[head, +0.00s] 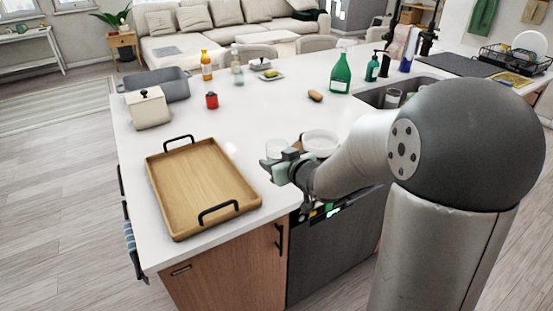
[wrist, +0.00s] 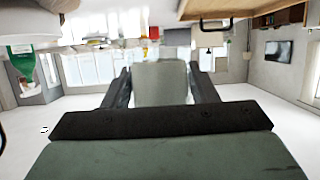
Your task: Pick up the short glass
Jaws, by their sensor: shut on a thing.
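The short glass (head: 277,148) is clear and shows at the front of the white island counter, just right of the wooden tray. My gripper (head: 286,167) reaches in from the right and is shut on the glass. In the wrist view, the two dark fingers of my gripper (wrist: 160,88) stand on either side of the pale, translucent glass (wrist: 160,82). My gripper hides the lower part of the glass in the head view, so I cannot tell whether it touches the counter.
A wooden tray with black handles (head: 190,222) lies left of my gripper. A white bowl (head: 320,140) stands just behind and right of the glass. A red jar (head: 211,100), a cream canister (head: 148,108) and a green bottle (head: 340,74) stand farther back. The counter's middle is mostly clear.

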